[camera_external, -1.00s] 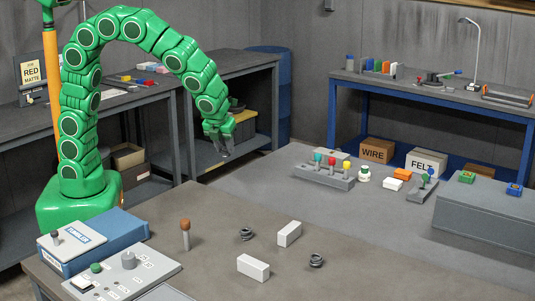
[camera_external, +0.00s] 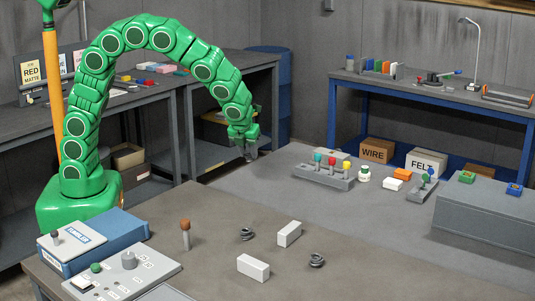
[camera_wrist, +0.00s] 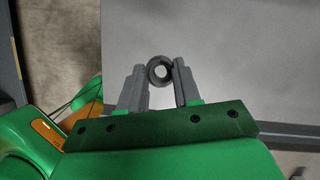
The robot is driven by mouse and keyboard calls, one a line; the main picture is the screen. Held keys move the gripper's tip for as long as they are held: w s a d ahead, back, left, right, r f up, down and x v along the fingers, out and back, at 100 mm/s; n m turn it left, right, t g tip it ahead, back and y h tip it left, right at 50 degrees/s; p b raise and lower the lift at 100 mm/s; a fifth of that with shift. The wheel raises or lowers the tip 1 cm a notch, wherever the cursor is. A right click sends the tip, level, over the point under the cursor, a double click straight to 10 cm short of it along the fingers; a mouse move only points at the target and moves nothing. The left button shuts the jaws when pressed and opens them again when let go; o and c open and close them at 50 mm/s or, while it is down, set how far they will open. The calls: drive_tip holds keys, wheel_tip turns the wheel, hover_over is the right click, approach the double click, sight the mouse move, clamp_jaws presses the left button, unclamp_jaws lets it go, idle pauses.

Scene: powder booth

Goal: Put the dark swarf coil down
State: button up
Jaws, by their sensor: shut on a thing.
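My gripper (camera_external: 248,152) is shut on the dark swarf coil (camera_wrist: 150,76), a small dark grey ring with a pale hole. In the wrist view the coil sits between the two grey fingertips of my gripper (camera_wrist: 160,80), above a plain grey surface. In the external view the gripper points down near the far left edge of the large grey table (camera_external: 210,210), and the held coil is too small to make out. Two other dark coils lie on the table, one at the middle (camera_external: 246,233) and one nearer the front (camera_external: 316,260).
Two white blocks (camera_external: 289,234) (camera_external: 253,267) and a brown-topped peg (camera_external: 185,235) stand near the loose coils.

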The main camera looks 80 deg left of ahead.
drive_tip(key=w+f, duration=0.5)
drive_tip(key=shift+w+d, duration=0.1)
drive_tip(key=shift+w, duration=0.25)
drive_tip(key=shift+w+f, duration=0.45)
drive_tip(key=shift+f, duration=0.15)
drive_tip(key=shift+w+f, duration=0.4)
drive_tip(key=shift+f, duration=1.55)
drive_tip(key=shift+f, duration=0.1)
drive_tip(key=o, duration=1)
drive_tip(key=shift+f, duration=0.1)
